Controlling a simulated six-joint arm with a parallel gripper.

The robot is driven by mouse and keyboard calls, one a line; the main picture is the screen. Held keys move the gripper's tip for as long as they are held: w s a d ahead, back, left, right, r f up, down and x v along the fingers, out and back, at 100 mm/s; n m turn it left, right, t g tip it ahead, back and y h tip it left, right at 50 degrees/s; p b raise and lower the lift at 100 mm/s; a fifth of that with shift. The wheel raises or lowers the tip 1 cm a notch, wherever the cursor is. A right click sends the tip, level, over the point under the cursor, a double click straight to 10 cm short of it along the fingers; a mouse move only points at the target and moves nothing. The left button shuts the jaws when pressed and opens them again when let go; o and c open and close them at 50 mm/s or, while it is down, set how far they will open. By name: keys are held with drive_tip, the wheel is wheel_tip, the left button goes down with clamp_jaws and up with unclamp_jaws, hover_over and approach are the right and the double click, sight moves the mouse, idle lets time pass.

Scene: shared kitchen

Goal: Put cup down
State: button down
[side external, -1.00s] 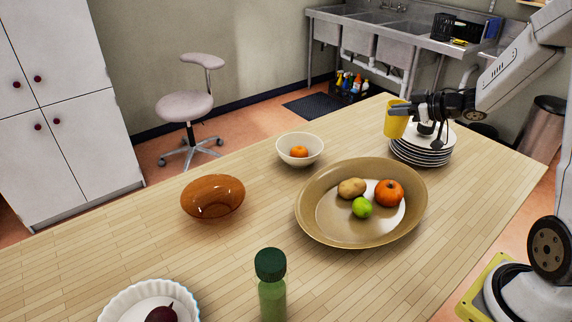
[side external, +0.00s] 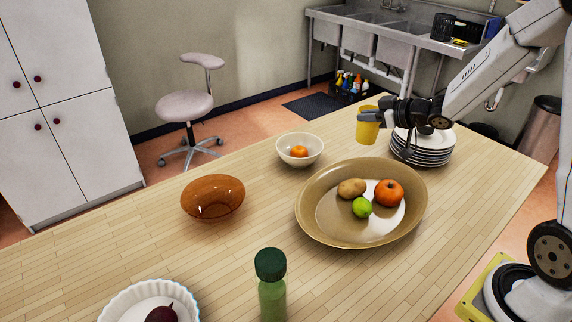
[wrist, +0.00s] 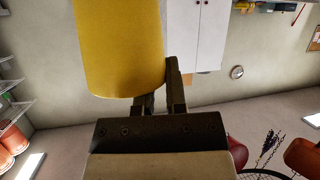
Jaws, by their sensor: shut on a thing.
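The yellow cup (side external: 367,127) is held upright in my gripper (side external: 372,117), with the fingers shut on it. In the side view it shows above the far part of the table, between the white bowl and the plate stack. Its base appears above the tabletop, though the exact gap is hard to judge. In the wrist view the cup (wrist: 120,45) fills the upper left, by the dark fingers (wrist: 160,88). One finger lies along the cup's right side; the other is mostly hidden behind it.
A stack of white plates (side external: 424,158) stands under my wrist. A wide tan dish (side external: 312,222) with fruit lies in front. A white bowl (side external: 290,158) holds an orange fruit. A brown bowl (side external: 212,190) and green bottle (side external: 271,295) stand nearer. Bare tabletop (side external: 345,146) shows below the cup.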

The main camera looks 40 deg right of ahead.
drive_tip(key=s+a+f+m+h, duration=0.2)
drive_tip(key=a+f, duration=0.3)
drive_tip(key=a, duration=0.7)
drive_tip(key=shift+s+a+f+h, duration=0.2)
drive_tip(key=shift+s+h, duration=0.15)
drive_tip(key=shift+h, duration=0.05)
